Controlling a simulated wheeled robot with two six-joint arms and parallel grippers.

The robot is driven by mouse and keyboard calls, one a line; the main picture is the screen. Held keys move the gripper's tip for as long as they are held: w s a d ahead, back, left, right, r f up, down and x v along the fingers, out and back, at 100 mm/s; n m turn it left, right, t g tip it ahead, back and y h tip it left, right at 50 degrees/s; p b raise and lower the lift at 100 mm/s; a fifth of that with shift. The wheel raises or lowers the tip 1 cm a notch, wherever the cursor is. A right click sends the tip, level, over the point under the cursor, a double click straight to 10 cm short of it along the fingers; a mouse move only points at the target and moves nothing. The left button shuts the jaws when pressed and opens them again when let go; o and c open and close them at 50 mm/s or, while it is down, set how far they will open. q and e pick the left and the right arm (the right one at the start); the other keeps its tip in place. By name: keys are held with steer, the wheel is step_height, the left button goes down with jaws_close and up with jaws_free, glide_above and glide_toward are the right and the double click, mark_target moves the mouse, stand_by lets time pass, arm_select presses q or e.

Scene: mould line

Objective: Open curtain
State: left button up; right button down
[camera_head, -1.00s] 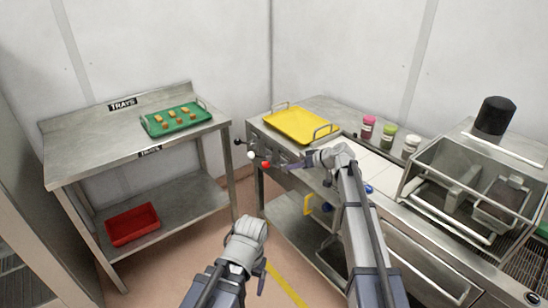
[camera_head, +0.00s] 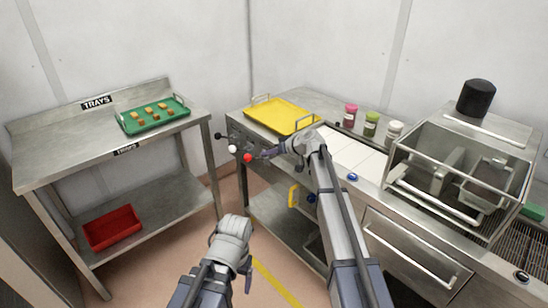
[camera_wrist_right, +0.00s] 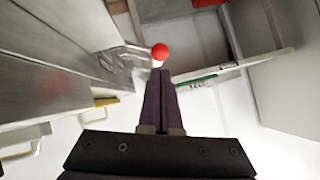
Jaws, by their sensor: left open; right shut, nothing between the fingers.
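Levers with a red knob (camera_head: 248,158), a white knob (camera_head: 232,149) and a black knob (camera_head: 218,136) stick out from the end of the steel bench. My right gripper (camera_head: 266,154) is shut and empty, its tips close to the red knob. In the right wrist view the red knob (camera_wrist_right: 160,52) shows just beyond the closed fingertips (camera_wrist_right: 162,72); I cannot tell whether they touch. My left gripper (camera_head: 248,279) is open and empty, low in front of the bench. I cannot make out a curtain.
A yellow tray (camera_head: 283,116) and several jars stand on the bench, with a clear-walled machine (camera_head: 450,180) at right. A steel table (camera_head: 70,160) at left bears a green tray (camera_head: 150,128), with a red bin (camera_head: 112,228) on its shelf. Floor between is free.

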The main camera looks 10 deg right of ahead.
mark_target(249, 161)
steer(key=b+x, duration=0.3)
steer(key=x, duration=0.4)
steer(key=shift+w+a+f, duration=0.15)
steer(key=shift+w+a, duration=0.05)
steer(key=shift+a, duration=0.05)
steer(key=shift+s+f, duration=0.1)
steer(key=shift+s+a+f+n+t+h+b, duration=0.35)
steer(key=shift+a+f+n+h+b, duration=0.1)
steer(key=shift+f+b, duration=0.15)
steer(key=f+n+t+h+b, duration=0.1)
steer(key=f+b, duration=0.1)
steer(key=a+f+n+h+b, duration=0.1)
steer(key=b, duration=0.1)
steer(key=s+f+n+t+h+b, duration=0.1)
steer(key=f+b, duration=0.1)
steer(key=shift+a+f+n+t+h, duration=0.25)
steer(key=shift+a+f+t, duration=0.05)
steer(key=shift+f+t, duration=0.05)
steer(key=shift+r+p, duration=0.55)
steer(key=shift+r, duration=0.2)
